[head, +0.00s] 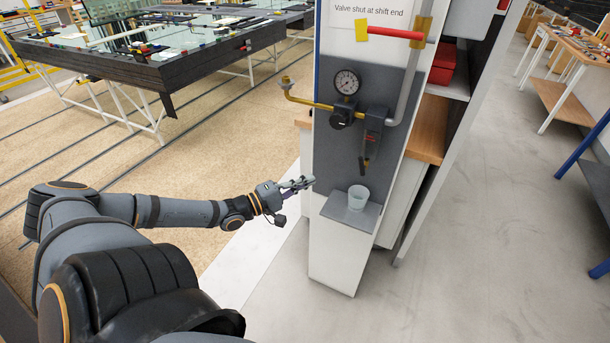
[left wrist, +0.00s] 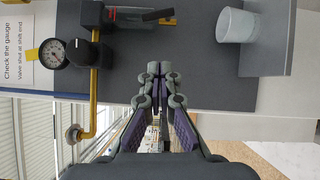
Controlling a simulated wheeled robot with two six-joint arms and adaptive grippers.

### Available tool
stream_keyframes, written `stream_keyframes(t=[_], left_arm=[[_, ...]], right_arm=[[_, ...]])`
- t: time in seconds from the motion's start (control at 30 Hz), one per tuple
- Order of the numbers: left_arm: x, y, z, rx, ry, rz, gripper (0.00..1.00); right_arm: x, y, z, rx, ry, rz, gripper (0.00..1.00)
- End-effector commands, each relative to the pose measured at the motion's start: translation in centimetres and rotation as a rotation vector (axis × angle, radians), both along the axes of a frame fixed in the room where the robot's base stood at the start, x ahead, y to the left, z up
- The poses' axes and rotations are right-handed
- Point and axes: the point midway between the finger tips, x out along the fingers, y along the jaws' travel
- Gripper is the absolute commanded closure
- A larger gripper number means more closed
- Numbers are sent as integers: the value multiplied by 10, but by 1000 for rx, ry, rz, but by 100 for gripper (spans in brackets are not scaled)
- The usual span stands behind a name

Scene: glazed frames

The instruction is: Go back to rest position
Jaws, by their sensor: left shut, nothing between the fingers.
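My left gripper (head: 300,184) reaches in from the left in the head view, just left of the white pillar with the grey panel (head: 333,163). Its fingers are together and hold nothing; they also show shut in the left wrist view (left wrist: 153,70). The fingertips are below the valve and gauge and left of a translucent cup (head: 358,197). They look apart from the cup. My left arm is stretched out forward. My right gripper is not in view.
A gauge (head: 347,82), a black valve knob (head: 342,117) and a yellow pipe (head: 308,102) are mounted on the panel. The cup stands on a small grey shelf (head: 337,212). A dark table (head: 168,70) stands at the back left. Open floor (head: 480,210) lies to the right.

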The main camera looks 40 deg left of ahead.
Motion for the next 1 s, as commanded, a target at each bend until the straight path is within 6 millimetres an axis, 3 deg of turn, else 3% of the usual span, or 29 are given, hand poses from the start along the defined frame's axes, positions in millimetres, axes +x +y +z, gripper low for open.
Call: stream_keyframes(t=[0.13, 0.53, 0.63, 0.77, 0.9, 1.0], left_arm=[[0, 0, -1, 0, 0, -1, 100], [0, 1, -1, 3, 0, 2, 100], [-1, 18, -16, 77, 1, 44, 100], [-13, 78, -76, 368, 45, 178, 100], [-54, 137, -179, 750, 210, 278, 100], [-97, 154, -257, 979, 372, 266, 100]], right_arm=[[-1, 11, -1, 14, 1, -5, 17], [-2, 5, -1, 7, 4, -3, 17], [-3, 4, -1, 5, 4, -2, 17], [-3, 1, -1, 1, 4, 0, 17], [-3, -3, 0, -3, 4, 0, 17], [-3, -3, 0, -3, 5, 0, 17]])
